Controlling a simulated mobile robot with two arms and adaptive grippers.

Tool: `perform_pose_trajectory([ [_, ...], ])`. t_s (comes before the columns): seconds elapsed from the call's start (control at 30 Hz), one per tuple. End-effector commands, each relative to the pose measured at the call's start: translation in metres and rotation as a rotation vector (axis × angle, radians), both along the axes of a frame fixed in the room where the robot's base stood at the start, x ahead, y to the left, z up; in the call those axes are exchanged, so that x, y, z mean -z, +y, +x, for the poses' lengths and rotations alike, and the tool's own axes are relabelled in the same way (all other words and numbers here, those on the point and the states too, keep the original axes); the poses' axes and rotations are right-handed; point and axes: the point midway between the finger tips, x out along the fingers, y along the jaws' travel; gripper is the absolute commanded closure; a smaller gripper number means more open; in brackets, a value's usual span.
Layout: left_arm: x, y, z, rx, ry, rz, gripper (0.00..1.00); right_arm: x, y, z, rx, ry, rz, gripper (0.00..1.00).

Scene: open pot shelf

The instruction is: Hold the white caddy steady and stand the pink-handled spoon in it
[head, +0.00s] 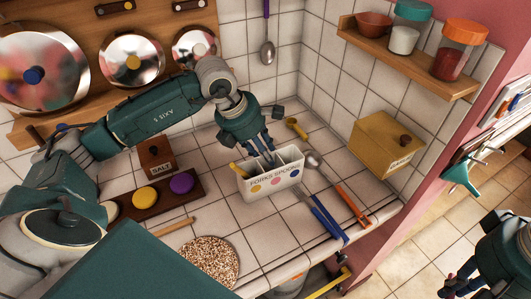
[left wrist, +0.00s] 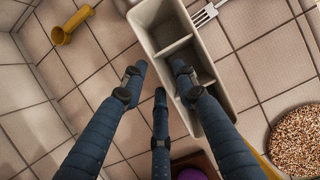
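The white caddy (head: 272,188), with printed lettering and coloured dots, stands upright on the tiled counter. Its divided compartments show in the left wrist view (left wrist: 148,14). My left gripper (head: 262,156) is right above it. In the left wrist view its fingers (left wrist: 160,82) are spread: one is over or inside a compartment, the others outside the long wall. No gap or contact with the wall can be made out. A silver spoon bowl (head: 313,158) lies right of the caddy; no pink handle is clear. My right gripper (head: 456,287) is small and partly cut off at the lower right.
A yellow scoop (head: 297,128) lies behind the caddy. A speckled trivet (head: 210,262) is in front, a salt box (head: 155,155) left, a wooden box (head: 385,145) right.

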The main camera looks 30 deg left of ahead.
Motion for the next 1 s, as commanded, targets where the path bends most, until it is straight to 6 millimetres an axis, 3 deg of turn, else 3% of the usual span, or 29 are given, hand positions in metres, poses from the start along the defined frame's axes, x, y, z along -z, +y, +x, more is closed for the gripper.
perform_pose_trajectory([
  [0.3,-0.062,0.015,-0.02,-0.002,-0.006,0.003,0.71,0.0,0.0,0.0,0.0,0.0,0.0,1.0],
  [0.5,-0.091,0.021,-0.03,-0.002,-0.005,0.002,0.71,0.0,0.0,0.0,0.0,0.0,0.0,1.0],
  [1.0,-0.101,0.023,-0.035,-0.001,-0.002,0.001,0.71,0.0,0.0,0.0,0.0,0.0,0.0,1.0],
])
